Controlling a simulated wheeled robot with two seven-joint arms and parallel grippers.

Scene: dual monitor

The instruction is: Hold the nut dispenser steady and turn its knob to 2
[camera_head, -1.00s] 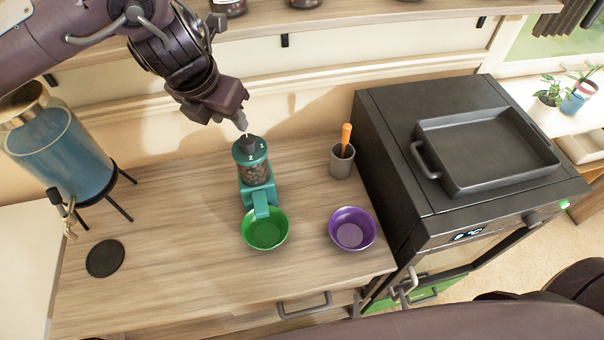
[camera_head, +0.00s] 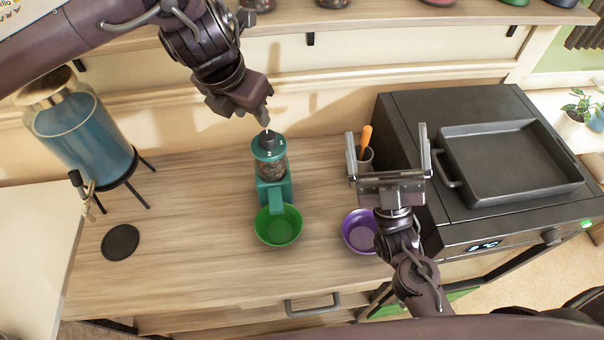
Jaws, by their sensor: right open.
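The teal nut dispenser (camera_head: 271,172) stands upright on the wooden counter, nuts showing in its clear middle. Its dark knob (camera_head: 267,139) is on top, with small number marks on the lid. My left gripper (camera_head: 266,118) is just above the knob, pointing down; its fingertips look close together, and I cannot tell whether they touch the knob. My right gripper (camera_head: 388,155) is to the right of the dispenser, apart from it, with its two fingers wide apart and pointing up in the picture. Nothing is held in it.
A green bowl (camera_head: 278,228) sits under the dispenser's spout. A purple bowl (camera_head: 359,232) is partly hidden by my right arm. A grey cup (camera_head: 366,160) with an orange-handled tool is behind my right gripper. An oven with a black tray (camera_head: 510,160) stands right, a blue drink dispenser (camera_head: 85,140) left.

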